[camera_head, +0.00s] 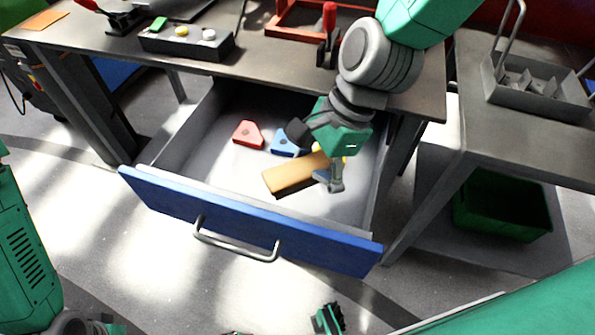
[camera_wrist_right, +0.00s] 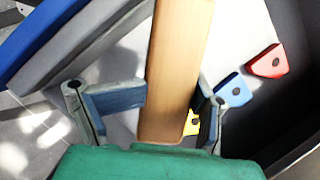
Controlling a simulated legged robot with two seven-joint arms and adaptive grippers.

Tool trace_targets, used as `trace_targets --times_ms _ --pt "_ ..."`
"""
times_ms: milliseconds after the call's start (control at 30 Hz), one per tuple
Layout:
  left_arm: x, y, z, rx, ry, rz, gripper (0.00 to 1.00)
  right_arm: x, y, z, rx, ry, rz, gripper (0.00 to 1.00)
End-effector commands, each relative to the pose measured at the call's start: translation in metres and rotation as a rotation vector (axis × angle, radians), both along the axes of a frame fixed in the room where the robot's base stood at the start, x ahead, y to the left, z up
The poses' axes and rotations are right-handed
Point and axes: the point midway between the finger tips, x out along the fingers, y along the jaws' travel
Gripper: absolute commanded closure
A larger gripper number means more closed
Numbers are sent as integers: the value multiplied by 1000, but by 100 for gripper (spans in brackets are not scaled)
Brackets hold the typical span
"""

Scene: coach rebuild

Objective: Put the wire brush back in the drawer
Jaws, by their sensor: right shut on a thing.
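The wire brush (camera_head: 293,174) shows as a flat wooden block inside the open drawer's outline; its bristles are hidden. The drawer (camera_head: 240,226) has a blue front with a metal handle and is pulled out under the bench. My right gripper (camera_head: 332,180) reaches down over the drawer's right part and is shut on the brush's right end. In the right wrist view the wooden body (camera_wrist_right: 178,60) runs between the two fingers (camera_wrist_right: 172,97). I cannot tell whether the brush touches the drawer floor.
A red block (camera_head: 249,134), a blue block (camera_head: 285,143) and a yellow block (camera_wrist_right: 192,124) lie in the drawer behind the brush. The drawer's left floor is clear. The bench top (camera_head: 270,62) overhangs the drawer's back. A side table (camera_head: 540,140) stands at right.

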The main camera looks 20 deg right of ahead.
Motion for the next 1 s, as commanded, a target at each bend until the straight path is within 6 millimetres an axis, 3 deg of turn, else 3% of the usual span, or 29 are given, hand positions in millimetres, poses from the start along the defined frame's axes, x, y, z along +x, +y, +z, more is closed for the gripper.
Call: trace_targets --times_ms 33,133,367,567,933,967,1000 --pt "0 0 -7 0 0 0 69 -1 0 -14 1 6 0 87" --pt "0 0 -12 0 0 0 69 -1 0 -31 1 5 2 87" --pt "0 0 -17 0 0 0 69 -1 -1 -49 2 1 3 87" --pt "0 0 -28 0 -1 0 69 0 0 -77 0 3 3 87" --pt "0 0 -27 0 -1 0 69 0 0 -81 1 1 4 87" --pt "0 0 -27 0 -1 0 69 0 -1 -81 0 0 4 40" --pt "0 0 -27 0 0 0 69 0 -1 -81 0 0 4 26"
